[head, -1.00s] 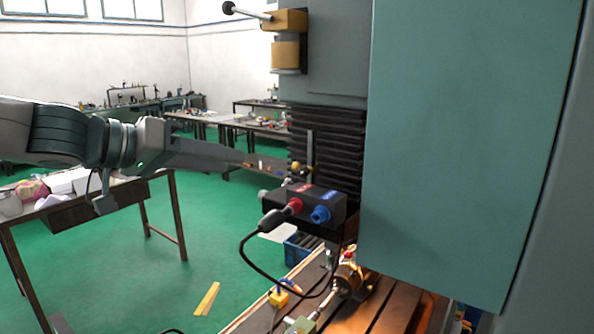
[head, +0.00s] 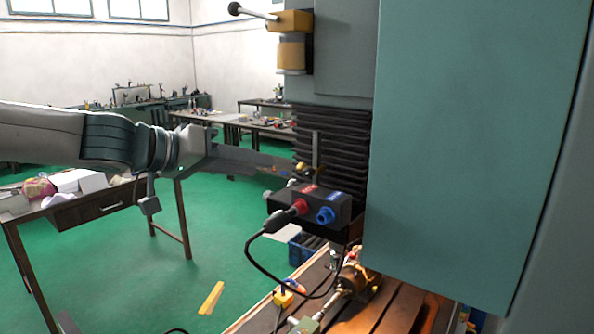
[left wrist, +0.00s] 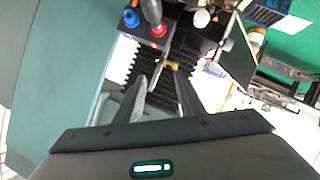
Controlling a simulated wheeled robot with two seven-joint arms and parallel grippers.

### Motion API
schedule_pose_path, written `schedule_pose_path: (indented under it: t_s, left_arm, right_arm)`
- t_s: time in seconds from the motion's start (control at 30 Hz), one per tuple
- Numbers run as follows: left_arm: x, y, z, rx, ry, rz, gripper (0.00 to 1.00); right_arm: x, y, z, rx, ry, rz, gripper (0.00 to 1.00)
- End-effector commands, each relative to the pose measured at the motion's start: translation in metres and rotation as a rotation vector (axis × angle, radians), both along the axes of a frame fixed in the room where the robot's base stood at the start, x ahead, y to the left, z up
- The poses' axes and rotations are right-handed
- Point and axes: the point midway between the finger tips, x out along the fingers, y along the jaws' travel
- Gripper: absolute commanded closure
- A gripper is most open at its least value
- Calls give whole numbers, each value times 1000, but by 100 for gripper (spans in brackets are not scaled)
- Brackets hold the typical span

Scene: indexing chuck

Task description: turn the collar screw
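My left gripper (head: 284,170) reaches in from the left in the head view, with its fingertips close to a small brass-coloured knob-like part (head: 301,169) beside a black ribbed cover. In the left wrist view its two fingers (left wrist: 168,72) are apart, and a small gold part (left wrist: 173,65) shows just beyond the tips. I cannot tell whether they touch it or whether it is the collar screw. A brass chuck-like device (head: 357,277) sits on the machine table (head: 385,313) below, partly hidden. My right gripper is not in view.
A black box with red and blue connectors (head: 316,205) and a hanging cable is just below the gripper. A large teal machine panel (head: 465,140) blocks the right side. A workbench (head: 100,205) with items stands at left, over open green floor.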

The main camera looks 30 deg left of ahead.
Motion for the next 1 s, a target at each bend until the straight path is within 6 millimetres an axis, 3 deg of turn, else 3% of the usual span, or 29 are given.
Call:
schedule_pose_path:
  t_s: [0.3, 1.0]
  left_arm:
    - [28, -10, -11, -3, 3, 0, 65]
    - [73, -24, -27, 0, 1, 2, 65]
  right_arm:
    - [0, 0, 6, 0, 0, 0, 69]
    - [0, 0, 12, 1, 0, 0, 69]
